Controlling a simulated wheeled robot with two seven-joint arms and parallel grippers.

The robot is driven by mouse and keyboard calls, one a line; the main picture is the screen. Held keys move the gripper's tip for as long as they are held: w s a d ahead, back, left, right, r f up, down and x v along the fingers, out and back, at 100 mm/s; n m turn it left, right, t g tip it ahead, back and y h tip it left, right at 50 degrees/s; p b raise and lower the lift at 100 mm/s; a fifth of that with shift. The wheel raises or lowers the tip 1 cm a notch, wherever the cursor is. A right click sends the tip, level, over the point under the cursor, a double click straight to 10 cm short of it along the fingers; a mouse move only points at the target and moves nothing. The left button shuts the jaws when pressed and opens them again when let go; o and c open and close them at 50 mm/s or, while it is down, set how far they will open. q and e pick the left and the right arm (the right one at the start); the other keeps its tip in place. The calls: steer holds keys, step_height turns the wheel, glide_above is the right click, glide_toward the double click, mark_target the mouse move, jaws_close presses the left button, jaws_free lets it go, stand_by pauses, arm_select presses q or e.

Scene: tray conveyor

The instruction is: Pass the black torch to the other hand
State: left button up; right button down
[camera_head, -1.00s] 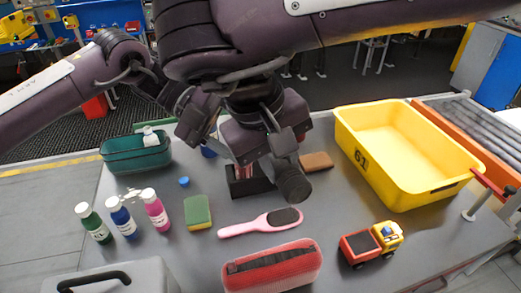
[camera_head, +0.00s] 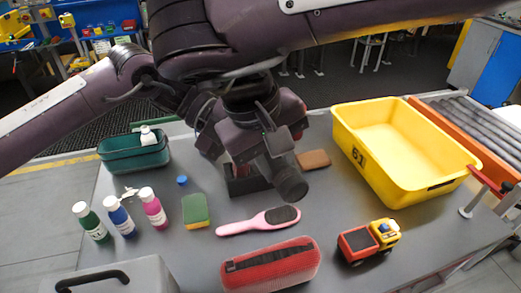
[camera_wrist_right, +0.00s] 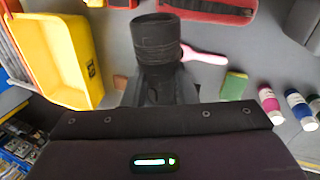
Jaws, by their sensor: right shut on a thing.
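The black torch (camera_head: 291,186) is in my right gripper (camera_head: 275,160), which is shut on it above the table. In the right wrist view the torch's wide ribbed round end (camera_wrist_right: 157,38) points away from the palm, beyond the gripper (camera_wrist_right: 160,82). The rest of the torch is hidden by the gripper. My left gripper (camera_head: 208,140) is close beside the right one, on its left and partly behind it. Its fingers are mostly hidden, so I cannot tell its opening or whether it touches the torch.
Below lie a pink hairbrush (camera_head: 258,222), red case (camera_head: 270,264), sponge (camera_head: 195,211), dark box (camera_head: 245,181) and toy truck (camera_head: 368,241). Small bottles (camera_head: 120,219) stand left, near a green tub (camera_head: 134,152). A yellow crate (camera_head: 400,165) stands right, beside the conveyor (camera_head: 455,125).

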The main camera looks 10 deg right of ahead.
steer(key=c, duration=1.1)
jaws_free()
steer(key=shift+d+r, duration=0.1)
steer(key=shift+d, duration=0.05)
